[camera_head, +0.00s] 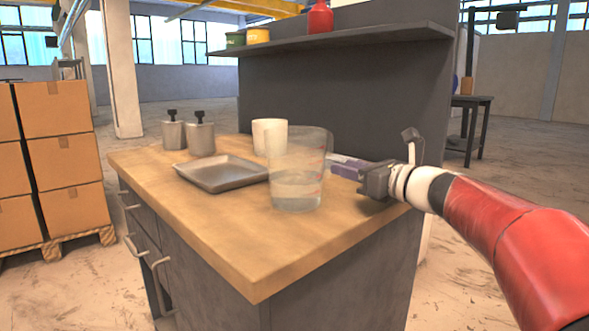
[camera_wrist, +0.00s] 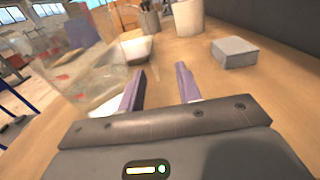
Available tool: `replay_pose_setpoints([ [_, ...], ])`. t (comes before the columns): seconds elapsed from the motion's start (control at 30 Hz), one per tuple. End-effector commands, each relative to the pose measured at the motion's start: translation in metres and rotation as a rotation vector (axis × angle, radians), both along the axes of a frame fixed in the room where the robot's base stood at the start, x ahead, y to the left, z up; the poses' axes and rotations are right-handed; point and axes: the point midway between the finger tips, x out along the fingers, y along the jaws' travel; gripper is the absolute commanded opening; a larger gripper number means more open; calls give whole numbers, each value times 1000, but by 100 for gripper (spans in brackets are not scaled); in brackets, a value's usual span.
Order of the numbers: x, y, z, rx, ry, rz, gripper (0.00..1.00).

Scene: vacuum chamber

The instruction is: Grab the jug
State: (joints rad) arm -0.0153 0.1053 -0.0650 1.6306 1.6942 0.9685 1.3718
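The jug (camera_head: 297,170) is a clear, see-through vessel with red marks on its side and a translucent lower part. It stands upright on the wooden worktop (camera_head: 240,227). In the wrist view the jug (camera_wrist: 75,80) fills the left side, left of the fingers. My gripper (camera_head: 345,167) is to the right of the jug at about the height of its middle. In the wrist view my gripper (camera_wrist: 160,84) is open, with its two purple-grey fingers apart and nothing between them. In the head view the fingertips are close to the jug's right side; contact cannot be told.
A white cup (camera_head: 269,137) stands behind the jug. A grey tray (camera_head: 222,174) lies to its left, and two metal dispensers (camera_head: 200,138) stand further back. A grey block (camera_wrist: 235,52) lies right of the fingers in the wrist view. The worktop's front is clear.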

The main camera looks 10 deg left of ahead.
Motion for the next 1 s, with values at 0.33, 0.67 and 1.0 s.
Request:
replay_pose_setpoints([
  [0.33,23,42,6,-2,1,1,34],
  [0.67,27,48,6,-2,-1,0,34],
  [1.0,27,47,6,-2,-1,0,0],
])
